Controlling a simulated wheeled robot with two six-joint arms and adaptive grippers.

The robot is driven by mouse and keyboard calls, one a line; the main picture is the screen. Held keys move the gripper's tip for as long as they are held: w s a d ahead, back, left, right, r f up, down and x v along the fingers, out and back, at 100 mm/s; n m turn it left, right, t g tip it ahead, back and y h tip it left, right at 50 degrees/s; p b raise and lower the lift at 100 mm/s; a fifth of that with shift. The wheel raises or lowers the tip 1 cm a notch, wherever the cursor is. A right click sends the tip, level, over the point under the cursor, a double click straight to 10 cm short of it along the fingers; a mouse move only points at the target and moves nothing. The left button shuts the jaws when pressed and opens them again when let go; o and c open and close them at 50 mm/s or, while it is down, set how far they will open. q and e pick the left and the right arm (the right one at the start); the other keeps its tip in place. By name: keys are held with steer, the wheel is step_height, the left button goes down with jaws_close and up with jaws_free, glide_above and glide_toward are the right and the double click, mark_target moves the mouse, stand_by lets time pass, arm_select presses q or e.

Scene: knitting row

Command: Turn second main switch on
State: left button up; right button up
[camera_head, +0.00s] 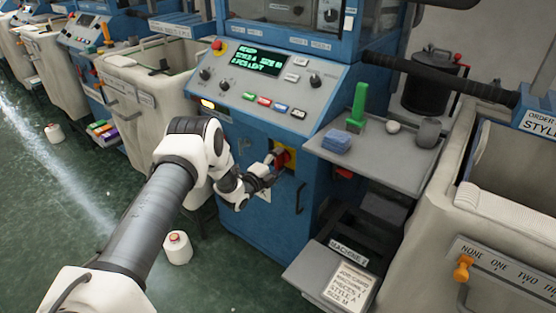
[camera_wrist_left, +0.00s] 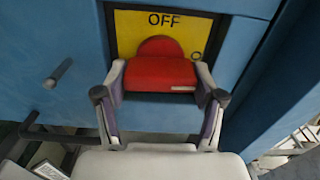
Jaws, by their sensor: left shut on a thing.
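The red main switch handle (camera_head: 284,157) sits on a yellow plate (camera_head: 291,153) low on the front of the blue machine. In the left wrist view the red handle (camera_wrist_left: 160,75) lies level across the yellow plate (camera_wrist_left: 130,35). The word OFF stands above it, and part of another mark shows at its right. My left gripper (camera_head: 272,160) reaches the switch from the left. In the left wrist view my left gripper (camera_wrist_left: 160,85) has one finger at each end of the handle and is shut on it. My right gripper is not in view.
The control panel (camera_head: 268,80) with a lit green display is above the switch. A grey side tray (camera_head: 380,150) carries a green piece (camera_head: 358,105) and blue folded cloth (camera_head: 337,140). A yarn cone (camera_head: 178,249) stands on the floor.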

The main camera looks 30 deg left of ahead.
arm_select(q)
steer(key=shift+m, duration=0.5)
steer(key=o, duration=1.1)
steer(key=shift+d, duration=0.1)
steer(key=shift+o, duration=0.2)
steer(key=shift+s, duration=0.3)
steer(key=s, duration=1.1)
steer(key=shift+s+a, duration=0.2)
steer(key=shift+a, duration=0.25)
